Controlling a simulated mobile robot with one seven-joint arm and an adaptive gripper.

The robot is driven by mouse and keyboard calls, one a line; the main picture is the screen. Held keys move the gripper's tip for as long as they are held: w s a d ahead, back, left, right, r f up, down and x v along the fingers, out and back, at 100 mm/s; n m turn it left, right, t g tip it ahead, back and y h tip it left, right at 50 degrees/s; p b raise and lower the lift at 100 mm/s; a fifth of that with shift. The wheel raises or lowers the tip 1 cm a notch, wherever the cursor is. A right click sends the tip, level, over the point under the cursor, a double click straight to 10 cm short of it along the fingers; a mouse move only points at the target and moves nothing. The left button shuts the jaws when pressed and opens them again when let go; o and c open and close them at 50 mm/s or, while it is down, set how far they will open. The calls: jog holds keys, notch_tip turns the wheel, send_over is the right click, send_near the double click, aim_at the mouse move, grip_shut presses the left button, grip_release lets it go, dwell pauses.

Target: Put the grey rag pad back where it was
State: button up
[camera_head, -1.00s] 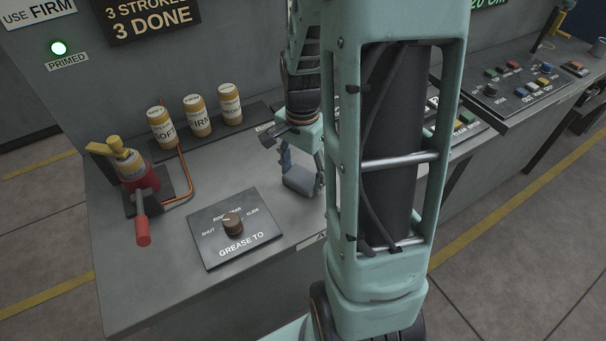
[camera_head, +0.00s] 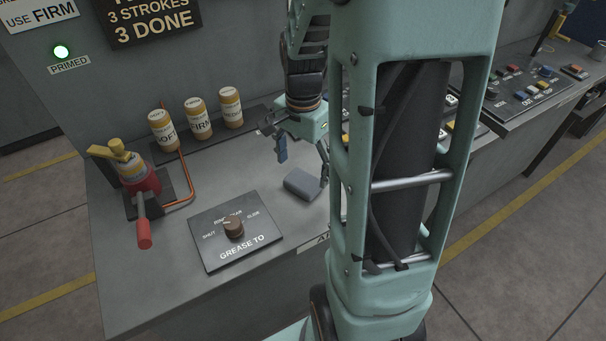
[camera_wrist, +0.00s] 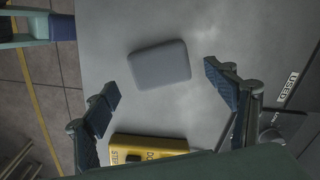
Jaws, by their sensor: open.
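The grey rag pad (camera_head: 302,184) lies flat on the grey bench top, to the right of the GREASE TO dial panel. In the wrist view the pad (camera_wrist: 159,64) shows whole, beyond the fingertips and between their lines, with nothing touching it. My gripper (camera_head: 302,153) is above and behind the pad in the head view, its fingers spread and empty. In the wrist view my gripper (camera_wrist: 164,85) is wide open, with a clear gap between the dark blue finger pads. My arm hides part of the bench to the right of the pad.
The GREASE TO panel (camera_head: 235,230) with its knob stands left of the pad. A red grease pump (camera_head: 140,182) and several labelled cartridges (camera_head: 197,118) stand farther left and back. A yellow lettered block (camera_wrist: 150,146) is close below the gripper in the wrist view.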

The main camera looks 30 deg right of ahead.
aim_at(303, 180)
notch_tip(303, 180, up, 8)
jog(key=shift+r, duration=0.15)
dwell(0.5)
